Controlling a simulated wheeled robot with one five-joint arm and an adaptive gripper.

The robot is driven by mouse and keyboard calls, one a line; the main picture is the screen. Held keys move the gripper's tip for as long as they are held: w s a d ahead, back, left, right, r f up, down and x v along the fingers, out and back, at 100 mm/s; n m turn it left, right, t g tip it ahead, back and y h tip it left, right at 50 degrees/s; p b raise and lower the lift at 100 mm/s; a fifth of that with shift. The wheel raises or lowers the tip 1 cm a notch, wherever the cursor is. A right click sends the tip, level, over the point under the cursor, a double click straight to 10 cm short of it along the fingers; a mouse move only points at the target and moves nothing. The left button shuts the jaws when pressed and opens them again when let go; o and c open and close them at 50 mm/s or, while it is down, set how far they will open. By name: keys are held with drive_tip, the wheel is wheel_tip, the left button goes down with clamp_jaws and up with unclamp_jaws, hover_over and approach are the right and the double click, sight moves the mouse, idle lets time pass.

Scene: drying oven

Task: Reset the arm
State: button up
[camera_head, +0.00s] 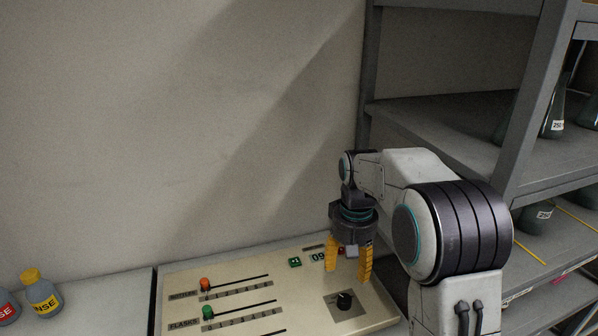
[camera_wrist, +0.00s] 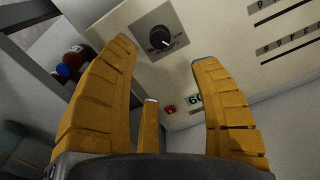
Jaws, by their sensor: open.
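My gripper (camera_head: 349,262) hangs fingers-down above the right part of the cream control panel (camera_head: 230,268). Its yellow fingers are spread open with nothing between them. In the wrist view the open fingers (camera_wrist: 175,95) frame the panel, with its black round knob (camera_wrist: 160,38) beyond them. The knob also shows in the head view (camera_head: 344,300), in front of my gripper. A red button (camera_wrist: 170,110) and a small number display (camera_wrist: 195,99) show between the fingers. My arm reaches in from the right and hides part of the panel's right side.
An orange slider knob (camera_head: 205,284) and a green one (camera_head: 208,312) sit on the panel. A yellow-labelled bottle (camera_head: 40,294) stands at the far left. A grey shelf rack (camera_head: 450,125) with flasks (camera_head: 553,122) stands right, close behind my arm. The space above the panel's left is clear.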

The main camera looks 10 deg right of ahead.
drive_tip(key=shift+n+g, duration=0.3)
drive_tip(key=s+f, duration=0.3)
drive_tip(key=f, duration=0.1)
drive_tip(key=shift+s+f, duration=0.35)
drive_tip(key=shift+s, duration=0.05)
drive_tip(key=s+r+t, duration=0.2)
drive_tip(key=s+r, duration=0.2)
drive_tip(key=s, duration=0.6)
drive_tip(key=s+r+t, duration=0.2)
drive_tip(key=s+r, duration=0.1)
drive_tip(key=s, duration=0.7)
drive_tip(key=shift+s+r, duration=0.25)
drive_tip(key=shift+r, duration=0.15)
